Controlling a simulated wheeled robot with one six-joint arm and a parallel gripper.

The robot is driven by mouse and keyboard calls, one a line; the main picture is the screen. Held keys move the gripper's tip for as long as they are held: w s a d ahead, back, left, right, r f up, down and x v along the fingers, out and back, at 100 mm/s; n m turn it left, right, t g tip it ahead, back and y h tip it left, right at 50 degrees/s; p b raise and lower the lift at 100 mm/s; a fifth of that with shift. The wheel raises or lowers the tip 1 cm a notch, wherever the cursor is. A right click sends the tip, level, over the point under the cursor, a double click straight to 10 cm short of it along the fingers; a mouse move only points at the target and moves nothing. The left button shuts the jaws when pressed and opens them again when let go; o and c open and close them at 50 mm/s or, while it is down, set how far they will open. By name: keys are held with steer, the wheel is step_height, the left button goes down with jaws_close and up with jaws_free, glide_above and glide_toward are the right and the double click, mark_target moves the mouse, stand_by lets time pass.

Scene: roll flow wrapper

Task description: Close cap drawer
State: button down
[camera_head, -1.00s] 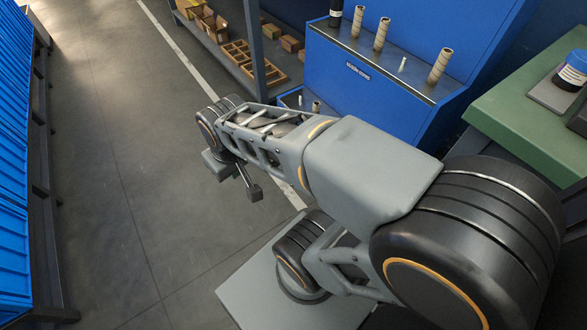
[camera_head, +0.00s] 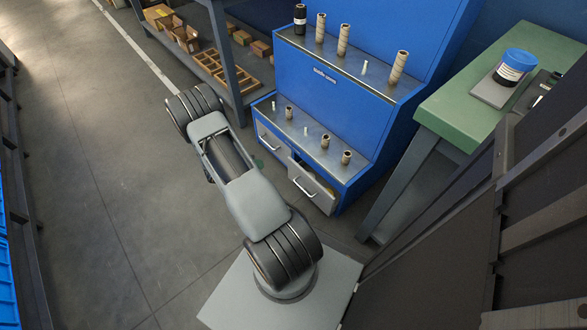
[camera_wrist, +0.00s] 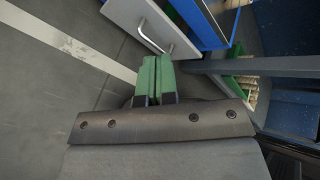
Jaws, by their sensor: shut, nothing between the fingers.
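In the head view the blue cabinet has two grey-fronted drawers low down. The left drawer (camera_head: 266,136) looks flush with the cabinet. I cannot read which one is the cap drawer. In the wrist view a grey drawer front (camera_wrist: 128,17) with a bar handle (camera_wrist: 148,38) is just beyond my gripper (camera_wrist: 157,60). The green fingers are together, empty, and appear apart from the handle. In the head view my gripper is mostly hidden behind my arm.
The blue cabinet (camera_head: 335,82) carries cardboard tubes and small white pieces on two steps. A shelf rack with boxes (camera_head: 228,75) stands to its left. A green-topped bench (camera_head: 455,100) stands to its right. Floor in front is open.

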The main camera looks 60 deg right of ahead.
steer(key=s+d+f+n+h, duration=0.1)
steer(key=s+f+n, duration=0.1)
steer(key=f+n, duration=0.25)
steer(key=s+d+f+n, duration=0.2)
steer(key=f+n, duration=0.1)
steer(key=f, duration=0.3)
steer(key=b, duration=0.3)
glide_toward(298, 168)
step_height(298, 168, down, 4)
steer(key=s+d, duration=0.1)
steer(key=d, duration=0.2)
steer(key=s+d+b, duration=0.1)
steer(key=shift+d+r+m+t, duration=0.1)
steer(key=shift+d+m+t, duration=0.2)
steer(key=shift+t, duration=0.1)
steer(key=shift+s+d+r, duration=0.1)
steer(key=shift+s+d, duration=0.1)
steer(key=shift+d, duration=0.35)
steer(key=shift+b, duration=0.3)
